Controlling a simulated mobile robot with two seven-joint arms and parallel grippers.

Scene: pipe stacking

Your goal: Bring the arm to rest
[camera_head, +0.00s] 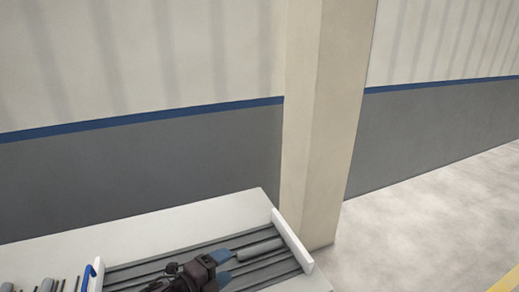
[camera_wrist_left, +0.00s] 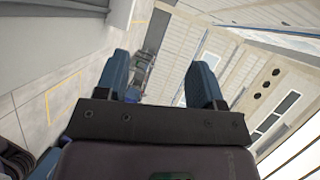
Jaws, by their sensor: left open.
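My left gripper (camera_head: 229,268) shows at the bottom of the head view, in front of a grooved grey rack with white end walls (camera_head: 290,240). Its two blue fingers are apart with nothing between them. The left wrist view also shows the open, empty fingers (camera_wrist_left: 160,85), facing out into the room. A grey pipe (camera_head: 262,249) lies in the rack just beyond the fingers in the picture. The gripper hides part of the rack. I cannot tell the gripper's height above it.
The rack stands on a pale table (camera_head: 150,222). A blue handle (camera_head: 88,275) and more grey pipes (camera_head: 46,285) show at the lower left. A beige pillar (camera_head: 318,120) rises behind the table. The floor (camera_head: 420,220) to the right is clear.

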